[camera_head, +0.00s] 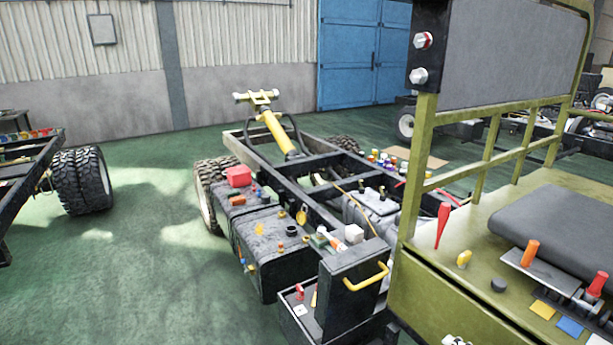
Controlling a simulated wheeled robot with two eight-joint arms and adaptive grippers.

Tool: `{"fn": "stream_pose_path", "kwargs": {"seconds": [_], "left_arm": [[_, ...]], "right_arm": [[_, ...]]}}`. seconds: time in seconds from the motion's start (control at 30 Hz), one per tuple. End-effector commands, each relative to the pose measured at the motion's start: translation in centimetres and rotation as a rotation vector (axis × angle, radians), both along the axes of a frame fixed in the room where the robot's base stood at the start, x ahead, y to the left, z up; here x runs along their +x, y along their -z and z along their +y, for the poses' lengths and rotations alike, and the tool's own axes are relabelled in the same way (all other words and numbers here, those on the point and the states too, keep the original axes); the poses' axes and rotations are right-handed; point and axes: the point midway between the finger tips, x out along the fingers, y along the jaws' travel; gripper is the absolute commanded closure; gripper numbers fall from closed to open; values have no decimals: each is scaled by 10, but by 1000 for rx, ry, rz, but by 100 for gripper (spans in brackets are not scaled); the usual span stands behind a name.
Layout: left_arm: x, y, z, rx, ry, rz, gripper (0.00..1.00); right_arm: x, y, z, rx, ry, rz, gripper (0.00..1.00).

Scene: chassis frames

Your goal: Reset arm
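Neither of my arms or grippers can be made out in the head view. A small pale metallic part (457,341) shows at the bottom edge, cut off by the frame, and I cannot tell what it is. The black chassis frame (318,158) stands in the middle, with a yellow column (276,131) rising at its far end. A black box (352,285) with a yellow handle (367,277) is at its near end.
An olive-green cart (440,308) with a railing and a dark upright panel (513,52) fills the right side. Small coloured parts lie on it. Another chassis with wheels (82,181) stands at the left. Green floor (130,265) is clear between them. A blue door (362,55) is behind.

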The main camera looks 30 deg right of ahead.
Motion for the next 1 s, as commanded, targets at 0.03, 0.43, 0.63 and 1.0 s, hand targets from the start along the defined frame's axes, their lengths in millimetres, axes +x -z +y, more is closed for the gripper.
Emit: {"fn": "stream_pose_path", "kwargs": {"seconds": [0.03,0.43,0.63,1.0], "left_arm": [[0,0,0,0,0,0,60],[0,0,0,0,0,0,60],[0,0,0,0,0,0,60],[0,0,0,0,0,0,60]], "right_arm": [[5,1,4,-1,-13,14,68],[58,21,52,-52,-143,191,68],[91,39,105,-158,-272,345,68],[113,63,224,-671,-595,573,68]]}}
